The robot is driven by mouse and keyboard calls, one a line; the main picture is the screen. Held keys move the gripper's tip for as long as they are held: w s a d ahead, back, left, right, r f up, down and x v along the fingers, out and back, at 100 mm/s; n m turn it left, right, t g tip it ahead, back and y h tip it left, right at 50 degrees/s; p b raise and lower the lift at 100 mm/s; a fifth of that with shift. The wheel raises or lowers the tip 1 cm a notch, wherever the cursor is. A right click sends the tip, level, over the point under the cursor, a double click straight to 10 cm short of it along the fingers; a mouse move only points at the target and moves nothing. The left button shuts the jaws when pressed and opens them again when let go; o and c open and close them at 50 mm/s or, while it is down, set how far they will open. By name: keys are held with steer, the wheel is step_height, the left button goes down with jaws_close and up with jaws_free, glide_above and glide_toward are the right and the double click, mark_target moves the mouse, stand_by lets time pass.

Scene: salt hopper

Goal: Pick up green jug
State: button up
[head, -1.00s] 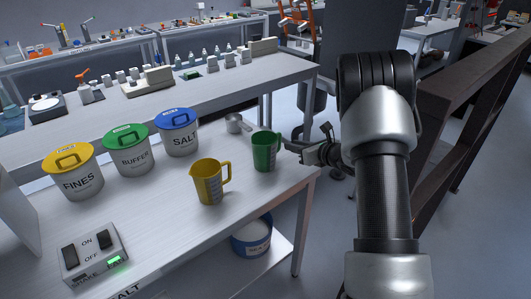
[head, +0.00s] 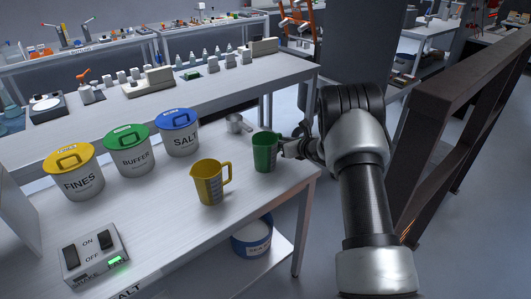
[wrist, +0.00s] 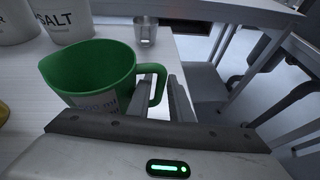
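The green jug (head: 265,152) stands upright on the white bench near its right edge, with its handle towards my gripper (head: 285,146). In the wrist view the jug (wrist: 90,70) fills the left middle, its open top visible. My gripper (wrist: 163,76) is open there, with one finger on each side of the jug's handle. A gap shows between the handle and the right finger; contact with the left finger cannot be told.
A yellow jug (head: 210,183) stands left of the green jug. A metal cup (head: 235,124) stands behind it. Lidded tubs labelled FINES (head: 75,178), BUFFER (head: 128,155) and SALT (head: 181,138) stand further left. A switch box (head: 95,255) is at the front left.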

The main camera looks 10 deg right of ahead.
jaws_close()
steer(key=shift+r, duration=0.1)
